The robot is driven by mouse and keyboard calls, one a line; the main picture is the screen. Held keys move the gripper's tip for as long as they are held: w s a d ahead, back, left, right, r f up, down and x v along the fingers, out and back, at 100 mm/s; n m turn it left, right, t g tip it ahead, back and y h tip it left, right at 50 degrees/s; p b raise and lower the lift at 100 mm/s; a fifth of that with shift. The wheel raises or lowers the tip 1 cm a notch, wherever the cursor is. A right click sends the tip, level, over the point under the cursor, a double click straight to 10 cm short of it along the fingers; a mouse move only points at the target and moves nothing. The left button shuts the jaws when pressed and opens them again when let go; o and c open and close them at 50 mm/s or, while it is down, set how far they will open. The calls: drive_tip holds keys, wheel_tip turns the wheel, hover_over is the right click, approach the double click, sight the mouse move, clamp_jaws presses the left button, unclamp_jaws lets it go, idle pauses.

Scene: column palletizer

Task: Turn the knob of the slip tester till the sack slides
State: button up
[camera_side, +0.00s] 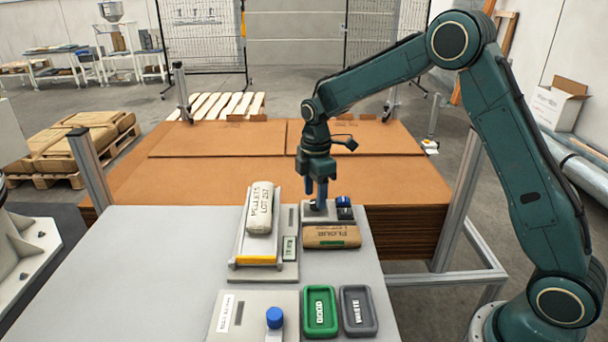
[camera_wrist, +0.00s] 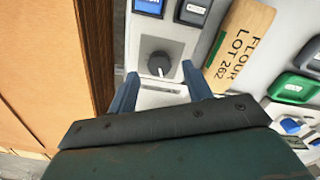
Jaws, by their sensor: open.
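The slip tester's plate (camera_side: 241,243) carries a pale sack (camera_side: 261,208) marked PELLETS LOT 257. The sack lies on the plate, above the yellow strip (camera_side: 257,260) at its near end. A small display (camera_side: 289,248) stands beside it, its reading too small to be sure of. The dark round knob (camera_wrist: 157,66) with a white mark is on a light panel in the wrist view. My gripper (camera_wrist: 160,73) is open, its fingertips on either side of the knob; contact cannot be told.
A brown FLOUR sack (camera_side: 331,237) lies close by. A green GOOD tray (camera_side: 320,310), a grey WASTE tray (camera_side: 358,311) and a box with a blue button (camera_side: 274,318) stand nearer. The table's left side is clear.

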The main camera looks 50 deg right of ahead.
drive_tip(key=shift+f, duration=0.95)
drive_tip(key=shift+c, duration=0.4)
drive_tip(key=c, duration=0.9)
drive_tip(key=shift+m, duration=0.4)
drive_tip(key=m, duration=0.5)
drive_tip(key=shift+w, duration=0.1)
drive_tip(key=m, duration=0.6)
drive_tip(key=shift+d, duration=0.15)
